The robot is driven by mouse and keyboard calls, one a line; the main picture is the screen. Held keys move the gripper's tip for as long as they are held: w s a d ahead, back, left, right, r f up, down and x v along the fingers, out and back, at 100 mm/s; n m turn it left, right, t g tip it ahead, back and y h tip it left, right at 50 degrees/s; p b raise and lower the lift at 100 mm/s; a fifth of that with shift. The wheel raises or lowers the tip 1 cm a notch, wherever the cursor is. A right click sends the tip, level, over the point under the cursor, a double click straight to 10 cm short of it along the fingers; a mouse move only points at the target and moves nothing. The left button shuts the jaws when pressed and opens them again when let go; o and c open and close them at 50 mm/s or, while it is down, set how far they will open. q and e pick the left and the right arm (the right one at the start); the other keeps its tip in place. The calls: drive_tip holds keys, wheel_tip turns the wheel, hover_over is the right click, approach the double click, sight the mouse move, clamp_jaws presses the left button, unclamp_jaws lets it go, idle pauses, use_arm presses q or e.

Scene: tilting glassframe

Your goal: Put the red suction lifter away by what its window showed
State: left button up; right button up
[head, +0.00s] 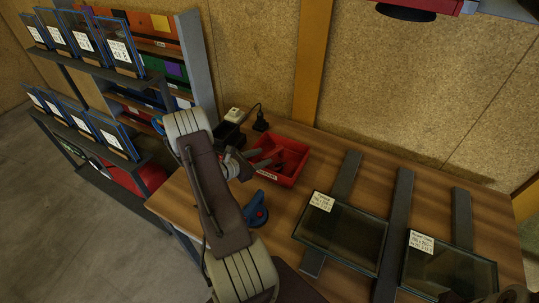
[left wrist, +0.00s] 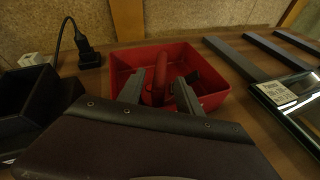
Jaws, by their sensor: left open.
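A red tray (head: 284,180) with a white label stands on the wooden table, and it also shows in the left wrist view (left wrist: 216,104). A red lifter-like piece (left wrist: 158,88) is in the tray; its window cannot be made out. My left gripper (head: 262,160) reaches over the tray's left side. In the left wrist view my left gripper (left wrist: 161,90) is open, its fingers on either side of the red piece, with no grip seen. A blue suction lifter (head: 256,209) lies on the table in front of the tray. My right gripper cannot be clearly made out.
Framed glass panes (head: 342,232) with labels lie on dark rails (head: 395,235) at the right. A dark bin (head: 229,135) and a black plug (head: 261,122) are behind my left arm. A rack (head: 90,70) of labelled panes stands at the left.

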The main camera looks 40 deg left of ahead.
use_arm(q)
drive_tip(key=v, duration=0.5)
drive_tip(key=shift+s+r, duration=0.15)
drive_tip(key=shift+s, duration=0.2)
